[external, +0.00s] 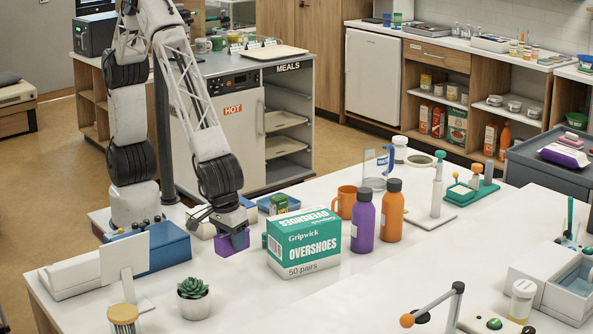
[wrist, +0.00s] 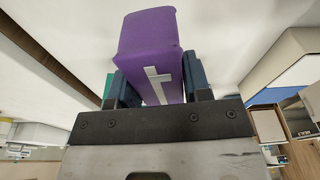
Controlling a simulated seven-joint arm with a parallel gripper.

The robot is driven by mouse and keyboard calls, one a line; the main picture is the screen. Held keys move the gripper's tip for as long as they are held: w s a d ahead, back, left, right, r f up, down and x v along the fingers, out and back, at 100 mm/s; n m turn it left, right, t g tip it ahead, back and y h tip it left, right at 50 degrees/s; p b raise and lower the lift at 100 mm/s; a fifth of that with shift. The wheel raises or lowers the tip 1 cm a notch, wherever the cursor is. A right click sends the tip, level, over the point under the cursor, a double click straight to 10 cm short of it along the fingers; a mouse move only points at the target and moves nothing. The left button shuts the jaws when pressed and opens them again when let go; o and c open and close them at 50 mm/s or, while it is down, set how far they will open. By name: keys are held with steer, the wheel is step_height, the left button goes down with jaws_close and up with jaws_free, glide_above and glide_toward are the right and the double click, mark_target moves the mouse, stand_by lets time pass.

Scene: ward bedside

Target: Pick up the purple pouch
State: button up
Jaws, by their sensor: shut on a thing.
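The purple pouch (wrist: 148,40) is held between the fingers of my gripper (wrist: 158,85) in the wrist view. A white cross shows on its side. In the external view the purple pouch (external: 229,246) is under my gripper (external: 232,232), just left of the overshoes box. The fingers are shut on it. I cannot tell for sure whether its underside touches the white table.
The green and white overshoes box (external: 305,245) stands close on the right. Behind it are an orange mug (external: 345,202), a purple bottle (external: 363,222) and an orange bottle (external: 392,212). A blue box (external: 165,247) is left; a potted succulent (external: 194,300) stands in front.

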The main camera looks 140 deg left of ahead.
steer(key=shift+r, duration=1.2)
